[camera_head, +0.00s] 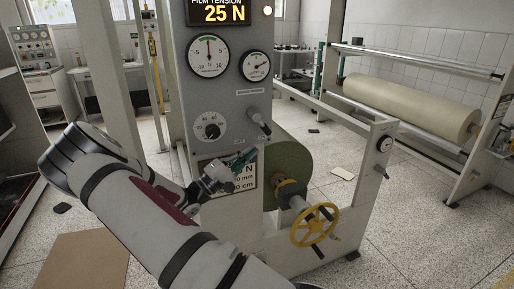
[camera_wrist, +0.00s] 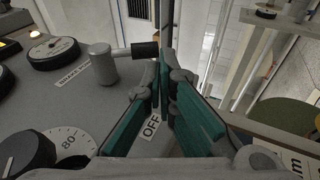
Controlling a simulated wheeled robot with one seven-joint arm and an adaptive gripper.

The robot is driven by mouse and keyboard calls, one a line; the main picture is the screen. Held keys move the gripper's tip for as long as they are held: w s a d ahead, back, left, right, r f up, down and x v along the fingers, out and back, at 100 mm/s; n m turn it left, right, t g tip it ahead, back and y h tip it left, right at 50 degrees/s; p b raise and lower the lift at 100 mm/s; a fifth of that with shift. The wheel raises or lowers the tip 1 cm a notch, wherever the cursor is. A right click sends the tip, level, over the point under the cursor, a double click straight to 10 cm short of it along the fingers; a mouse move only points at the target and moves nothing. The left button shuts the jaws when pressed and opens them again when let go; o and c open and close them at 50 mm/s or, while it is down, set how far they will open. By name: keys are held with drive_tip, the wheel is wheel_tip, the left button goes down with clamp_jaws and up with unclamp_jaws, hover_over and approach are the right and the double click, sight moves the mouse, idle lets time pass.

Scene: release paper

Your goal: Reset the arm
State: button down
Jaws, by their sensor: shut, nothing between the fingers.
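My arm reaches from the bottom of the head view to the grey control panel (camera_head: 180,80). My gripper (camera_head: 247,157) is in front of the lower part of the panel, over a white printed sign (camera_head: 240,182), part of which it hides. In the wrist view my gripper (camera_wrist: 162,88) shows teal finger pads and is shut with nothing held. A metal lever (camera_wrist: 104,66) with a black handle stands beyond the fingers at upper left; it also shows in the head view (camera_head: 260,122). The fingers appear apart from it.
A black dial knob (camera_wrist: 25,158) and a round gauge (camera_wrist: 54,52) are on the panel. A yellow handwheel (camera_head: 314,225) and a green roll (camera_head: 290,165) are right of my gripper. A large tan roll (camera_head: 410,104) stands farther right.

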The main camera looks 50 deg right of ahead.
drive_tip(key=f+b+v, duration=0.1)
drive_tip(key=v, duration=0.7)
drive_tip(key=shift+f, duration=0.3)
drive_tip(key=shift+w, duration=0.15)
